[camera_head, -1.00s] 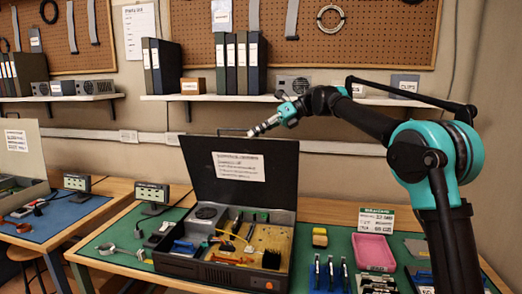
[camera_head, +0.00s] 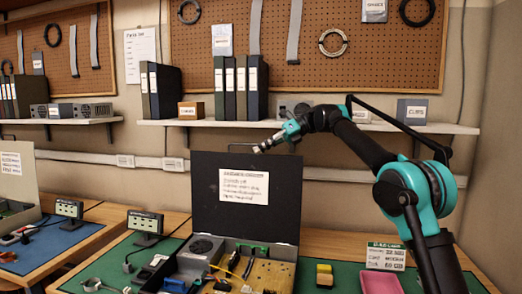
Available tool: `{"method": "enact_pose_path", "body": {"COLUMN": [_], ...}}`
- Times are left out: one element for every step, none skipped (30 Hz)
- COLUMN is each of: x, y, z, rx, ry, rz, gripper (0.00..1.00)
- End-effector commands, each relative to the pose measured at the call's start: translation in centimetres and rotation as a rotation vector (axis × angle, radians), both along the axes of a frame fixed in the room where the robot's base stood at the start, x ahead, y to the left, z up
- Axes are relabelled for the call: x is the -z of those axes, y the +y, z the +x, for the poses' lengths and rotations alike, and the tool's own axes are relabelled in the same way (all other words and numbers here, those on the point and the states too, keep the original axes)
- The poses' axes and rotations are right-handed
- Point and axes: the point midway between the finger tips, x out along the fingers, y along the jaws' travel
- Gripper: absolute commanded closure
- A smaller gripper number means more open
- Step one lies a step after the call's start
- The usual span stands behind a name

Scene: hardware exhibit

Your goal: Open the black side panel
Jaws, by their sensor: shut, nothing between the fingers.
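The black side panel (camera_head: 211,208) stands raised, near upright, along the back of an open computer case (camera_head: 230,249). A white printed sheet (camera_head: 244,186) is on its face. Cables, a fan and a yellowish board show inside the case; its front is cut off by the picture's lower edge. My gripper (camera_head: 260,149) is shut and empty. It appears close to the panel's top edge, reaching in from the right; I cannot tell whether it touches.
A shelf (camera_head: 330,125) with binders (camera_head: 240,88) runs behind the panel. A small display (camera_head: 145,221) stands left of the case. A yellow block (camera_head: 324,276) and a pink tray (camera_head: 381,284) lie to the right. Another workbench is at far left.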

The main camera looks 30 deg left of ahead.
Motion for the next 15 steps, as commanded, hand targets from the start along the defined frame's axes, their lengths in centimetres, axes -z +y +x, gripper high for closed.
{"method": "enact_pose_path", "body": {"x": [0.0, 0.0, 0.0, 0.0, -0.1, -0.2, -0.3, -0.4, -0.7, -0.9, -1.1, -1.4, -1.6, -1.8, -2.1], "y": [0.0, 0.0, 0.0, 0.0, -0.1, -0.3, -0.4, -0.7, -1.0, -1.4, -1.8, -2.3, -2.6, -3.0, -3.5], "z": [0.0, 0.0, 0.0, 0.0, 0.1, 0.2, 0.4, 0.5, 0.8, 1.1, 1.3, 1.7, 2.0, 2.2, 2.5], "rx": [0.0, 0.0, 0.0, 0.0, 0.0, 0.001, 0.002, 0.002, 0.002, 0.002, 0.002, 0.002, 0.002, 0.002, 0.002], "ry": [0.0, 0.0, 0.0, 0.0, 0.0, -0.001, 0.0, 0.0, 0.0, 0.0, 0.0, 0.0, 0.0, -0.001, 0.0], "rz": [0.0, 0.0, 0.0, 0.0, 0.0, 0.0, 0.0, 0.0, 0.0, 0.0, 0.0, 0.0, 0.0, 0.0, 0.0], "gripper": [1.0, 1.0, 1.0, 1.0, 1.0, 1.0, 1.0, 1.0, 1.0, 1.0, 1.0, 1.0, 1.0, 1.0, 1.0]}}
